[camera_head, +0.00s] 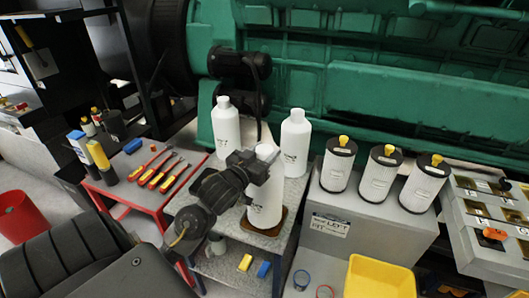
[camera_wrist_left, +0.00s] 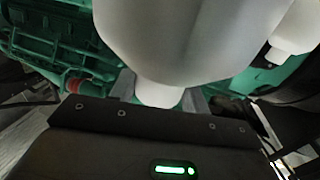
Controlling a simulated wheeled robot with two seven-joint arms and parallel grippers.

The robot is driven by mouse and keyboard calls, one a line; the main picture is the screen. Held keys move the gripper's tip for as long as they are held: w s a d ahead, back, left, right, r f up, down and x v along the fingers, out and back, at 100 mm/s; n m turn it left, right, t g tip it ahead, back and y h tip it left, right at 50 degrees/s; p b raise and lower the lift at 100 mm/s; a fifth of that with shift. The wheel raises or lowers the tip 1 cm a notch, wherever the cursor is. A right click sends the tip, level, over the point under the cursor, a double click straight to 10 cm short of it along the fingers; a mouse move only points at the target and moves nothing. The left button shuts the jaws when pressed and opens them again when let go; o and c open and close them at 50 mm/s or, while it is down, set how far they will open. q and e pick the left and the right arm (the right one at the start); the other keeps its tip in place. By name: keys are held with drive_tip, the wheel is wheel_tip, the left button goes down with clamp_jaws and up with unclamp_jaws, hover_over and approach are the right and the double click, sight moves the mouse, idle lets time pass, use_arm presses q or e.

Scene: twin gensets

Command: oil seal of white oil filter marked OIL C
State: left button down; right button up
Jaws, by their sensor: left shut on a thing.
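Three white oil filters (camera_head: 337,170), (camera_head: 378,180) and (camera_head: 422,188) with dark tops and yellow pieces on them stand in a row on a grey cabinet at right; their markings are too small to read, so I cannot tell which is OIL C. My left gripper (camera_head: 262,163) is shut on the top of the front white bottle (camera_head: 265,205), which is upright over a brown-rimmed tray (camera_head: 262,231). In the left wrist view the bottle (camera_wrist_left: 190,40) fills the upper middle, its neck close to my gripper's dark body. My right gripper is not in view.
Two more white bottles (camera_head: 226,128) and (camera_head: 295,143) stand behind on the grey table. A red table (camera_head: 118,190) with screwdrivers is at left. A yellow bin (camera_head: 380,278) is at front right, a compartment box (camera_head: 485,225) at far right. The green engine (camera_head: 380,85) blocks the back.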

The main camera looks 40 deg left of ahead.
use_arm(q)
drive_tip(key=shift+f+b, duration=0.3)
drive_tip(key=shift+f, duration=0.2)
idle(1.2)
